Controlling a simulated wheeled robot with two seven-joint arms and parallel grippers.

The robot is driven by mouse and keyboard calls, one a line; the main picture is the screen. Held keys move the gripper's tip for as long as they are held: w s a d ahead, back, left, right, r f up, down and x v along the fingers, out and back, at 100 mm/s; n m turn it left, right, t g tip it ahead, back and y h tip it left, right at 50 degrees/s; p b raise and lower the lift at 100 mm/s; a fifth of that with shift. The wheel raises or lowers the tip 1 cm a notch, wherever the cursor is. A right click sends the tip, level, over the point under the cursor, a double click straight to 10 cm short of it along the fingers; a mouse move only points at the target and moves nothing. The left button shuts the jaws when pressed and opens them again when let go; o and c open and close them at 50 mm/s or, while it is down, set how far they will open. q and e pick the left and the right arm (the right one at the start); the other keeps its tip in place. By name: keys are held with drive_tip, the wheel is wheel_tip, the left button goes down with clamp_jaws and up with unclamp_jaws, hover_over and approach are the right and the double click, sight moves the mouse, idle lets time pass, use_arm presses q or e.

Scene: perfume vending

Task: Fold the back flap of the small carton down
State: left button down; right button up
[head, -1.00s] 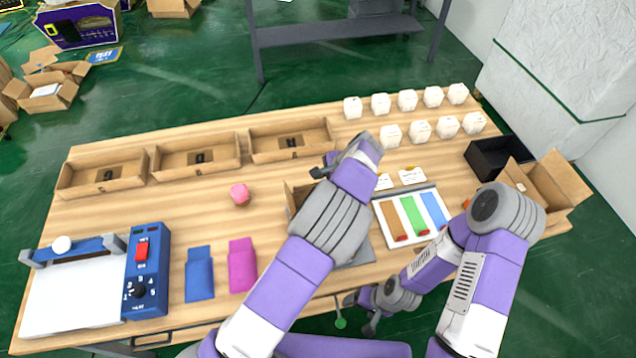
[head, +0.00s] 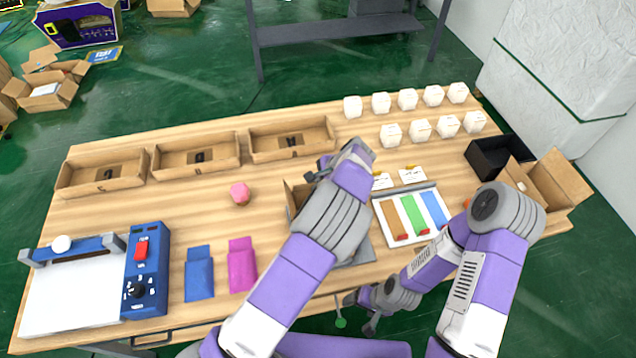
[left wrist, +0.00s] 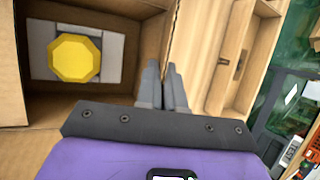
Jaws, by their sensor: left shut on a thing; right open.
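The small carton (head: 290,196) is brown cardboard, mostly hidden behind my left arm in the head view. The left wrist view looks into the open carton (left wrist: 60,112), where a yellow octagonal top on a pale grey piece (left wrist: 74,57) shows. My left gripper (head: 320,170) is at the carton's far side. In the left wrist view its fingers (left wrist: 162,85) are close together on a thin cardboard edge, which looks like the back flap (left wrist: 168,35). How far that flap leans is unclear. My right gripper (head: 362,312) is open and empty, low by the table's front edge.
Three cardboard trays (head: 197,170) line the back left of the table. White boxes (head: 408,100) stand at the back right. A board with coloured strips (head: 436,238), a black bin (head: 484,160) and an open box (head: 560,185) are at right. A pink object (head: 240,193) stands left of the carton.

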use_arm(q)
drive_tip(key=t+b, duration=0.1)
drive_tip(key=b, duration=0.1)
drive_tip(key=t+y+b, duration=0.1)
drive_tip(key=b, duration=0.1)
drive_tip(key=s+n+t+b, duration=0.1)
drive_tip(key=shift+s+d+f+t+b, duration=0.1)
drive_tip(key=shift+d+f+t+b, duration=0.1)
drive_tip(key=shift+f+t+b, duration=0.2)
drive_tip(key=c, duration=1.3)
unclamp_jaws()
drive_tip(key=shift+c, duration=0.2)
drive_tip(key=shift+r, duration=0.1)
drive_tip(key=p+v, duration=0.1)
drive_tip(key=v, duration=0.6)
drive_tip(key=shift+d, duration=0.3)
